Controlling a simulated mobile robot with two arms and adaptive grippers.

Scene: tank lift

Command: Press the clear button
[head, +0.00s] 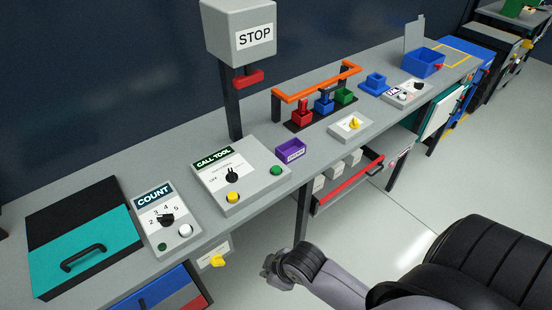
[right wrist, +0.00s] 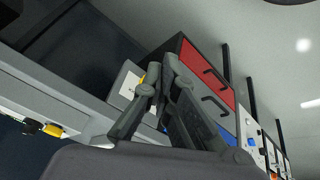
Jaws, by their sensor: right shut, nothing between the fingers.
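No label reading "clear" is legible. The COUNT panel (head: 166,218) on the bench has a dial, a small green button (head: 162,247) and a white button (head: 186,230). The CALL TOOL panel (head: 238,177) has a black dial, a yellow button (head: 233,197) and a green button (head: 275,170). A small panel (head: 406,94) farther along the bench carries a white knob or button and a red one. My right gripper (head: 269,271) is shut and empty, in front of the bench and apart from the panels; its fingers also show in the right wrist view (right wrist: 160,76). My left gripper is out of view.
A STOP box (head: 240,31) on a post stands behind the panels. A teal lid with a black handle (head: 84,257) lies at the left. A purple bin (head: 291,150) and an orange-railed rack (head: 317,82) occupy the middle. Floor in front is open.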

